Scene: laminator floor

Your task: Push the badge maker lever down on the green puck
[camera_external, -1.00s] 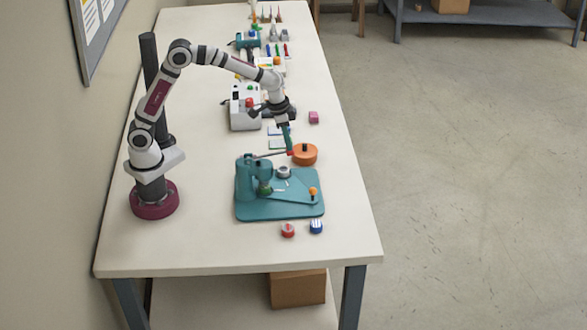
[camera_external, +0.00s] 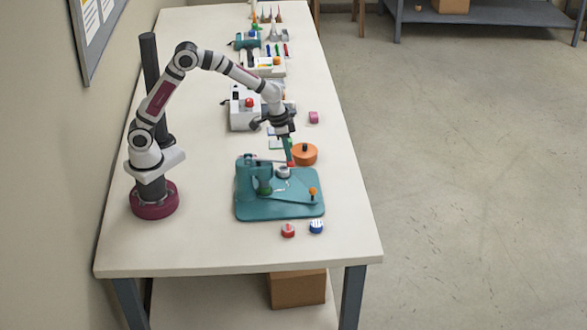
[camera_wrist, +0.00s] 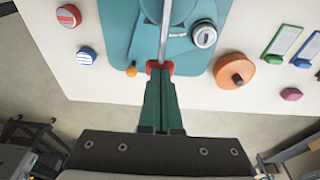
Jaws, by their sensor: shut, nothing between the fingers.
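The badge maker is a teal press on a teal base plate (camera_external: 295,209). Its lever is a thin grey rod (camera_external: 270,161) with a red end, running from the press post toward my gripper, roughly level. In the wrist view the rod (camera_wrist: 165,30) ends in the red knob (camera_wrist: 153,66), right at my fingertips. My gripper (camera_external: 290,163) is shut and empty, pointing down, its green fingers over the lever's red end and seemingly touching it. A dark green puck (camera_external: 264,187) sits low at the press post. In the wrist view I cannot make it out.
An orange round tin (camera_external: 305,154) stands close behind. Red (camera_external: 288,230) and blue (camera_external: 316,226) badges lie in front. A pink block (camera_external: 314,117) is farther back.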

